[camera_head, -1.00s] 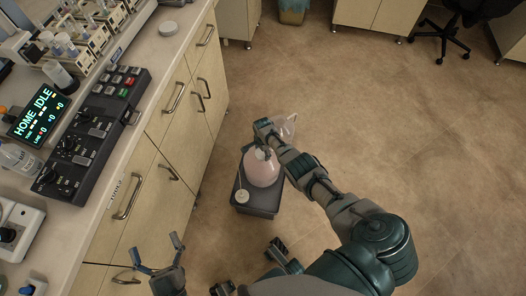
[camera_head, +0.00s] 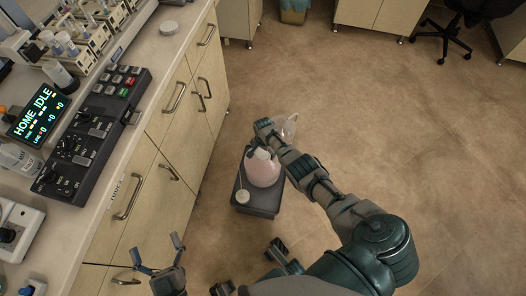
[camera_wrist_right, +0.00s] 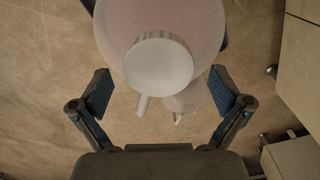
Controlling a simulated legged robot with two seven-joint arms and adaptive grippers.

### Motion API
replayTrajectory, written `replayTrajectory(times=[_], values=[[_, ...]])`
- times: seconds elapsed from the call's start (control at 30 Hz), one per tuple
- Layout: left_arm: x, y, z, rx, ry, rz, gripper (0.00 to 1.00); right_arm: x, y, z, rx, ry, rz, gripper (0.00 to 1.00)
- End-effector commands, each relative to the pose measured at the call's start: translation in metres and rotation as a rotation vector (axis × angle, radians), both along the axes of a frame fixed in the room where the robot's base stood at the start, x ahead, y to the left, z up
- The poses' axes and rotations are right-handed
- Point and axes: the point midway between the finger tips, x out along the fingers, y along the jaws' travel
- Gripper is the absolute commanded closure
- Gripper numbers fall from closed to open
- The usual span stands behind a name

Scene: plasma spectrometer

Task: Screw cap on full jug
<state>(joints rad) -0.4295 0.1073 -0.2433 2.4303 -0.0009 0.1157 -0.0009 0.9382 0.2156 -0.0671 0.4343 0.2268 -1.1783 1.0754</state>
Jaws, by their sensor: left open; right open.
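The jug (camera_head: 263,173), filled with pinkish liquid, stands on a dark grey box on the floor. It also shows in the right wrist view (camera_wrist_right: 114,27). A round white cap (camera_wrist_right: 159,64) sits over the jug's mouth in the wrist view; I cannot tell how tightly it is seated. My right gripper (camera_wrist_right: 160,91) is open, its two fingers apart on either side of the cap and not touching it. In the head view my right gripper (camera_head: 263,132) is over the jug and partly hides its top. My left gripper (camera_head: 158,247) is open and empty beside the drawers.
The dark box (camera_head: 259,208) also holds a small white disc (camera_head: 243,196) with a thin line rising from it. A clear vessel (camera_head: 287,126) is behind the jug. The counter (camera_head: 157,52) with drawers runs along the left. The floor to the right is open.

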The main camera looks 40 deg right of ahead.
Motion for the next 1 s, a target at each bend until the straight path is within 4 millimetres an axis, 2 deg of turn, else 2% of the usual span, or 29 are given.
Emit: replayTrajectory(times=[0.4,0.6,0.87,0.9,1.0], values=[[0.0001,-0.0001,-0.0049,0.0,0.005,0.0,0.0,-0.0005,0.0,-0.0005,0.0,0.0,0.826,0.0],[0.0001,-0.0001,-0.0068,0.001,0.007,0.0,0.0,-0.0005,-0.0001,-0.0003,0.001,0.001,1.141,0.0],[0.0001,-0.0001,-0.0067,0.0,0.006,0.0,0.0,-0.0003,0.0001,0.0004,0.001,-0.001,1.199,0.0],[0.0001,-0.0001,-0.0067,0.001,0.007,0.0,0.0,-0.0003,0.0001,0.0004,0.001,-0.001,1.198,0.03],[0.0001,-0.0001,-0.0067,0.001,0.007,0.0,0.0,-0.0003,0.0001,0.0003,0.001,0.0,1.197,0.28]])
